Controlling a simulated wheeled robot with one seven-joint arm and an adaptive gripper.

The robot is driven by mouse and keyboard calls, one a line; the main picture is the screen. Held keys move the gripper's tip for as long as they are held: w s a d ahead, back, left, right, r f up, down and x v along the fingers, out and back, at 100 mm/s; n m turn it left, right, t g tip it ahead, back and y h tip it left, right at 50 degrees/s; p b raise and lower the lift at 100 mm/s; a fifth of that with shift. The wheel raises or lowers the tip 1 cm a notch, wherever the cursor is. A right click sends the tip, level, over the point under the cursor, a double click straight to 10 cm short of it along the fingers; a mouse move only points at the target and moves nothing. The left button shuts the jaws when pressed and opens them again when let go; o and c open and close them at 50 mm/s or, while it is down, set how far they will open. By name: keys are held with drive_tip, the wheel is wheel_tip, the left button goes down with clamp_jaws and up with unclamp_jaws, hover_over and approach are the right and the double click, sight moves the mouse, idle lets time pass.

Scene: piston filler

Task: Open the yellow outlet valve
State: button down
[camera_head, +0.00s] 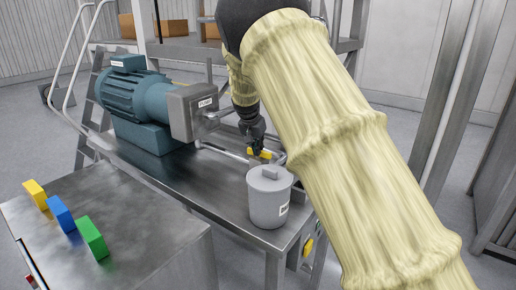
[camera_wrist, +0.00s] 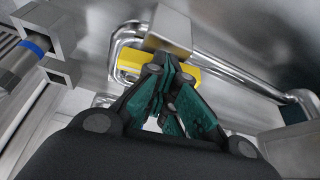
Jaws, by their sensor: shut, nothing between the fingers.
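The yellow valve handle (camera_head: 264,154) is on the steel machine table behind the grey lidded pot, partly hidden by my gripper (camera_head: 256,147). In the wrist view the yellow handle (camera_wrist: 207,87) lies across the pipework, under a grey metal block (camera_wrist: 168,30). My gripper (camera_wrist: 167,66) is shut with nothing between its fingers. Its dark green fingertips overlap the middle of the handle in that view. Whether they touch it, I cannot tell.
The grey pot (camera_head: 268,200) stands at the machine table's near end. A blue-green motor (camera_head: 135,95) and grey box (camera_head: 193,112) sit to the left. Yellow (camera_head: 35,193), blue (camera_head: 60,214) and green (camera_head: 92,237) blocks stand on the front-left steel table. Bent pipes (camera_wrist: 235,68) surround the valve.

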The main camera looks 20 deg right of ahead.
drive_tip(key=shift+s+d+f+m+g, duration=0.15)
drive_tip(key=shift+f+m+g, duration=0.15)
drive_tip(key=shift+f+m, duration=0.45)
drive_tip(key=shift+r+h, duration=0.1)
drive_tip(key=shift+h, duration=0.2)
drive_tip(key=c, duration=2.2)
unclamp_jaws()
drive_tip(key=o, duration=0.8)
drive_tip(key=shift+c, duration=0.2)
drive_tip(key=o, duration=1.4)
drive_tip(key=shift+w+d+f, duration=0.3)
drive_tip(key=shift+w, duration=0.25)
drive_tip(key=shift+o, duration=0.2)
drive_tip(key=shift+s+a+r, duration=0.1)
drive_tip(key=shift+a+r, duration=0.05)
drive_tip(key=shift+r, duration=0.2)
